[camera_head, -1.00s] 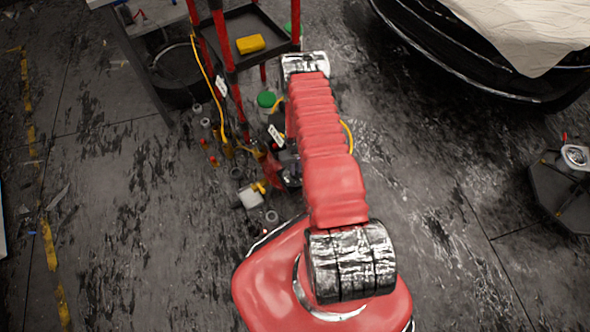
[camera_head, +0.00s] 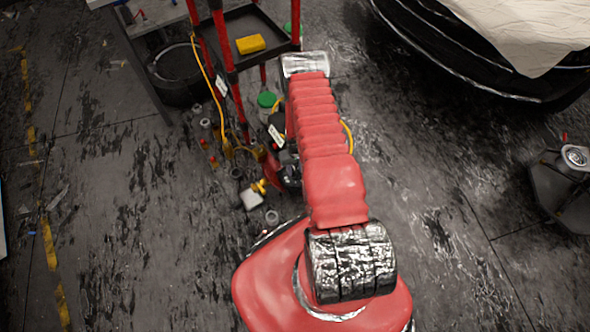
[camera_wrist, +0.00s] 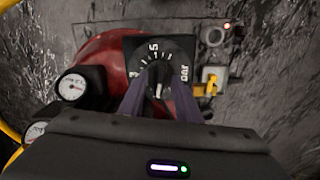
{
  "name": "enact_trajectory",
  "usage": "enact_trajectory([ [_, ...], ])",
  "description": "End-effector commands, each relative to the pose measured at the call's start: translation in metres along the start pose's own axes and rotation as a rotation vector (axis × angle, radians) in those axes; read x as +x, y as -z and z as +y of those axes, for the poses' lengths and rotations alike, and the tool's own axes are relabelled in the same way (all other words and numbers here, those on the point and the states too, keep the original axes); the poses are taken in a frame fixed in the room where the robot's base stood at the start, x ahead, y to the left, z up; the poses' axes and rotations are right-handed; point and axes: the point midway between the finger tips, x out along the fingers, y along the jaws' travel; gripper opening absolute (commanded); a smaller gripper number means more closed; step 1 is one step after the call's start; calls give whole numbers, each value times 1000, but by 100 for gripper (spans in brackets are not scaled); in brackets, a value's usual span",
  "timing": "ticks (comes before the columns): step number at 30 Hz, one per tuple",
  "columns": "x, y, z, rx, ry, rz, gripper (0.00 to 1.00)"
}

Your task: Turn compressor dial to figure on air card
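The compressor dial (camera_wrist: 152,51) is in the upper middle of the wrist view. It is a black square plate with white figures, among them 3 and 15, and the word bar, around a dark knob (camera_wrist: 160,83) with a white pointer mark. My gripper (camera_wrist: 161,80) has its two purple-grey fingers on either side of the knob. The knob fills the space between them and I see no clear gap. In the head view my arm hides the dial.
In the wrist view, two round gauges (camera_wrist: 72,87) stand at left, with a red tank (camera_wrist: 104,56) behind. A yellow-handled valve (camera_wrist: 211,81) is at right. In the head view, a red-post cart (camera_head: 246,55) stands beside my arm, and a draped car (camera_head: 470,50) is at upper right.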

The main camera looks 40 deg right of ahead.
Motion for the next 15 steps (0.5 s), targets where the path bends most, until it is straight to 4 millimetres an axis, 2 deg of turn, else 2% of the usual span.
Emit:
enact_trajectory([
  [5,-12,1,0,0,0,1,30],
  [15,-51,1,0,0,0,1,30],
])
